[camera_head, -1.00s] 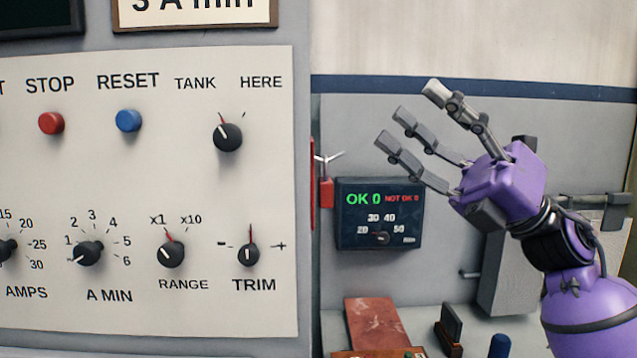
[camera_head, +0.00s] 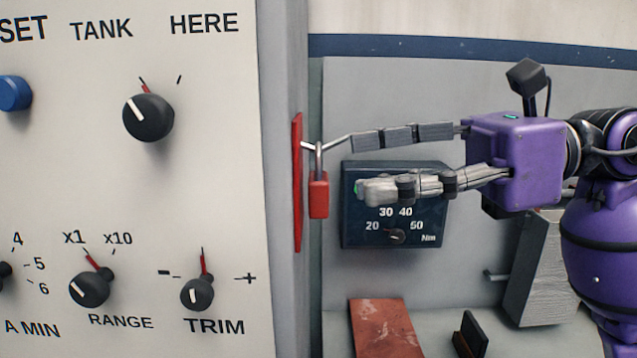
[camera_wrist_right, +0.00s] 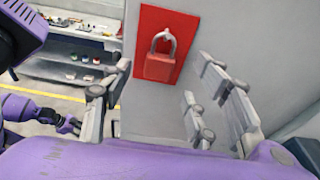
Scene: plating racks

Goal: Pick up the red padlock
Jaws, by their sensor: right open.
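The red padlock (camera_head: 318,196) hangs by its shackle from a hook on a red plate (camera_head: 298,225) on the side of the grey cabinet. In the right wrist view the padlock (camera_wrist_right: 160,66) hangs in front of the red plate (camera_wrist_right: 150,22), ahead of the fingers. My right gripper (camera_head: 356,165) is open, just right of the padlock in the head view, with its fingers pointing left toward it. In the right wrist view its fingers (camera_wrist_right: 155,92) are spread with nothing between them. A purple arm with a small gripper (camera_wrist_right: 70,125), apparently my left, shows there at the left edge.
The cabinet panel (camera_head: 130,200) with knobs stands left of the padlock. A dark display box (camera_head: 430,225) is behind my right fingers. A bench below holds a reddish slab (camera_head: 385,325) and a dark block (camera_head: 470,333). Shelves (camera_wrist_right: 75,65) with small items stand behind.

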